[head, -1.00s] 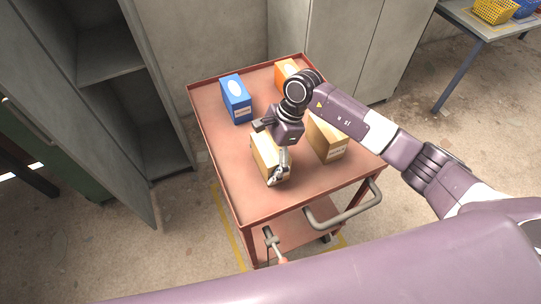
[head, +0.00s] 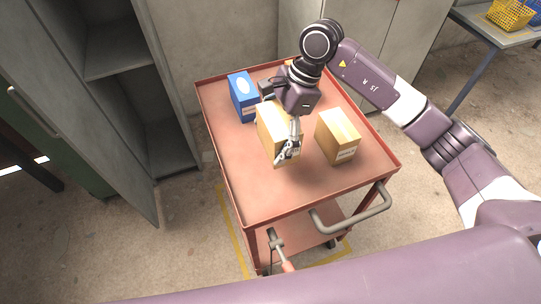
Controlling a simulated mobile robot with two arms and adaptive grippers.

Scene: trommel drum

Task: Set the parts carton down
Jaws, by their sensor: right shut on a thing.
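The tan parts carton (head: 272,135) is in my right gripper (head: 281,125), over the middle of the red cart top (head: 240,185). One finger shows at the carton's near right edge. The carton looks raised a little above the cart top, though its underside is hidden. A second, similar tan carton (head: 338,135) stands apart to its right, with a white label on its near face. My left gripper is out of view.
A blue box (head: 242,97) stands at the back left of the cart. An orange box (head: 288,63) behind it is mostly hidden by my arm. The cart's front left is clear. An open grey cabinet (head: 120,130) stands to the left.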

